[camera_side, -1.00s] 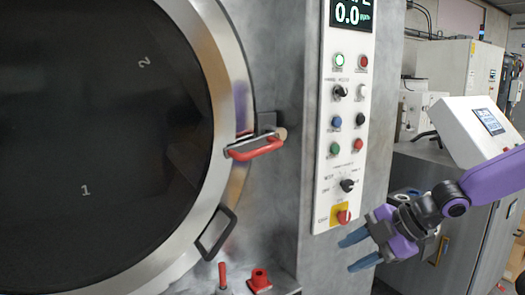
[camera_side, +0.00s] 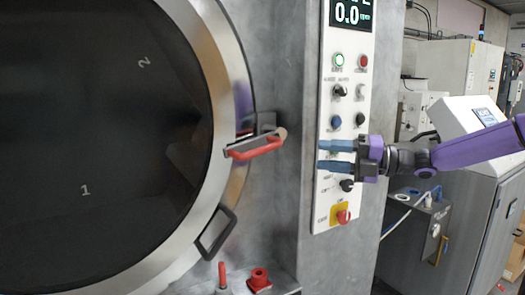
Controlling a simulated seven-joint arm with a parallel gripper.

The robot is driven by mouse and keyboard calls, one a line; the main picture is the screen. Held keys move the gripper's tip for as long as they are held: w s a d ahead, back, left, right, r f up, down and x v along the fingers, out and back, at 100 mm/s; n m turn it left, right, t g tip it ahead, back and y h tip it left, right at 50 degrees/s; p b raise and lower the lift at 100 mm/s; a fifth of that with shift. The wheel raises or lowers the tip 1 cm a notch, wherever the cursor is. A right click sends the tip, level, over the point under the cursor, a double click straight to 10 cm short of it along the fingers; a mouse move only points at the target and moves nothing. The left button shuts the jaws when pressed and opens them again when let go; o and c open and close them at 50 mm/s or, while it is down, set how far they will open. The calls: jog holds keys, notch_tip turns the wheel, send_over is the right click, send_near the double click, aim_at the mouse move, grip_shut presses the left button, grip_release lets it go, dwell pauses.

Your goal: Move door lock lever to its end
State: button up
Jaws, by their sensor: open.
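The door lock lever (camera_side: 256,146) has a red grip and a grey plate, and sits at the right rim of the round door (camera_side: 205,60). It points roughly sideways, its right end slightly higher, near a dark bracket on the washer wall. My gripper (camera_side: 320,155) has two blue fingers and is open and empty. The fingers point left, one above the other, in front of the control panel. They are to the right of the lever and apart from it, at about its height or slightly lower. They cover part of the panel's lower buttons.
The white control panel (camera_side: 349,90) carries several buttons and knobs, with a red switch (camera_side: 343,217) on yellow at its bottom. A dark-framed door handle (camera_side: 216,233) is below the lever. Red fittings (camera_side: 259,280) stand at the bottom. Wall between lever and panel is clear.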

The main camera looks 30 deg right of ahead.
aim_at(267, 151)
jog(key=x, duration=1.5)
jog(key=shift+w+a+r, duration=0.1)
jog(key=shift+w+a, duration=0.05)
jog(key=shift+a, duration=0.1)
grip_shut()
